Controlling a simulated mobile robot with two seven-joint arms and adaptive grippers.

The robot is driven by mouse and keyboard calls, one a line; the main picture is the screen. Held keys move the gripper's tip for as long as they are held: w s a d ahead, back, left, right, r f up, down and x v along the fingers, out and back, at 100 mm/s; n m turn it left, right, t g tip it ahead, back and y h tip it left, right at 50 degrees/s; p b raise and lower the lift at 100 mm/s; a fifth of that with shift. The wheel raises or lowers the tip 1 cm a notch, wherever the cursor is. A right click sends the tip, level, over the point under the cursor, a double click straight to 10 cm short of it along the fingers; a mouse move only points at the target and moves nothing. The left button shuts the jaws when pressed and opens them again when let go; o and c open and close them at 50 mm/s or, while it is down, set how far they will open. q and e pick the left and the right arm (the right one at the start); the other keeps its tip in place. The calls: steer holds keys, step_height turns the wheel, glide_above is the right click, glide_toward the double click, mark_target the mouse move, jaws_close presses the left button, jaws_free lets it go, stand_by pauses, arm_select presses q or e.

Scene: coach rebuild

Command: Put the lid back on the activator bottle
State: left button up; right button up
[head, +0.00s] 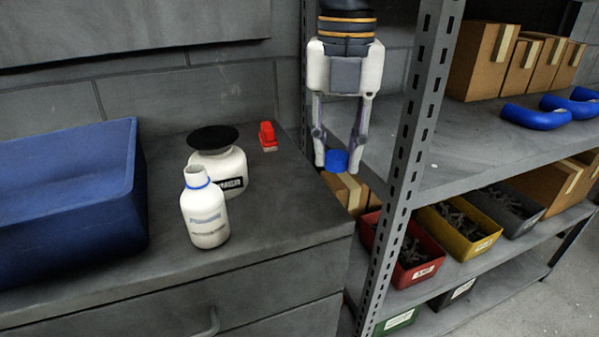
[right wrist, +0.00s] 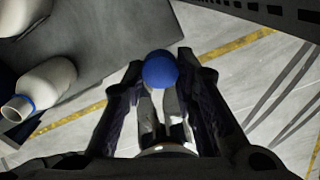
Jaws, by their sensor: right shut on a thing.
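The activator bottle, taken to be the small white bottle (head: 207,215) with a blue ring at its neck, stands upright and uncapped on the grey cabinet top. It also shows at the left of the right wrist view (right wrist: 45,85), its mouth open. My right gripper (head: 337,160) points down, shut on a blue lid (head: 337,161), beyond the right edge of the cabinet top. The lid shows between the fingertips in the right wrist view (right wrist: 160,69). The gripper is to the right of the bottle and apart from it. My left gripper is not in view.
A larger white jar (head: 222,170) with a black top stands just behind the bottle. A blue bin (head: 75,200) is at the left. A red item (head: 267,136) lies at the back. A shelf upright (head: 408,170) stands right of my gripper; shelves hold boxes and coloured bins.

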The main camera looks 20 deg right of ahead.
steer(key=s+d+r, duration=0.2)
steer(key=s+d, duration=0.1)
steer(key=d, duration=0.2)
steer(key=shift+s+d+r, duration=0.15)
steer(key=shift+d+r, duration=0.15)
steer(key=shift+r, duration=0.1)
